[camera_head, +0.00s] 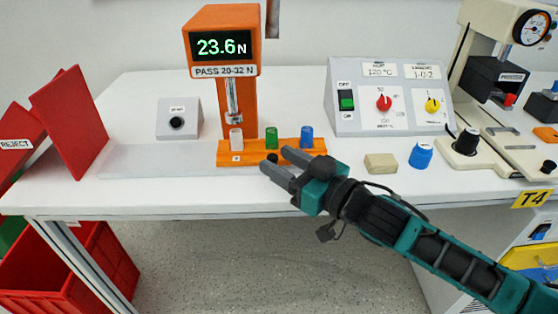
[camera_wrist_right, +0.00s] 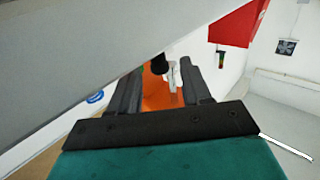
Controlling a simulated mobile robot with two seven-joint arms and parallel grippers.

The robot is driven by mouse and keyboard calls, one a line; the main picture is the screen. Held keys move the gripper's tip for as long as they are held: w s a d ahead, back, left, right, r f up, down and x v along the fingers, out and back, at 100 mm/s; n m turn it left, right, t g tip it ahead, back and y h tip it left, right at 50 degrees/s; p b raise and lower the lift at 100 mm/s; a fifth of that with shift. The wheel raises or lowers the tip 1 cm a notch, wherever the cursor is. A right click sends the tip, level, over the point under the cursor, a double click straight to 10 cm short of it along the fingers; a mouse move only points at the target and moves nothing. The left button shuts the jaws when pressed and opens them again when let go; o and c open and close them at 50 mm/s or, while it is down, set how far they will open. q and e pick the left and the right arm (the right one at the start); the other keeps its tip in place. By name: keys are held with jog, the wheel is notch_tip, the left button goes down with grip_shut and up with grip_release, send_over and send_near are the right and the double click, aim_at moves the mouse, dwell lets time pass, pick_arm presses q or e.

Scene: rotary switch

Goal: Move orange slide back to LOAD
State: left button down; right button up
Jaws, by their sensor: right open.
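The orange slide (camera_head: 312,146) lies at the foot of the orange test stand (camera_head: 224,75), holding a white (camera_head: 236,139), a green (camera_head: 271,138) and a blue (camera_head: 307,137) piece. A small black knob (camera_head: 272,157) shows at its front edge. My right gripper (camera_head: 274,161) is open at that front edge, its fingertips either side of the knob. In the right wrist view the knob (camera_wrist_right: 159,64) shows between the open fingers (camera_wrist_right: 161,68), with orange behind it. I cannot tell whether a finger touches it. My left gripper is out of view.
A grey control box (camera_head: 352,122) stands behind right; a beige block (camera_head: 381,163) and blue knob (camera_head: 420,156) sit right of my gripper. A grey button box (camera_head: 179,118) and red REJECT panels (camera_head: 72,120) stand left. The table front (camera_head: 160,195) is clear.

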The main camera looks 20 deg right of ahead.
jog(key=shift+w+a, duration=0.3)
jog(key=shift+w, duration=0.25)
grip_shut()
dwell(0.5)
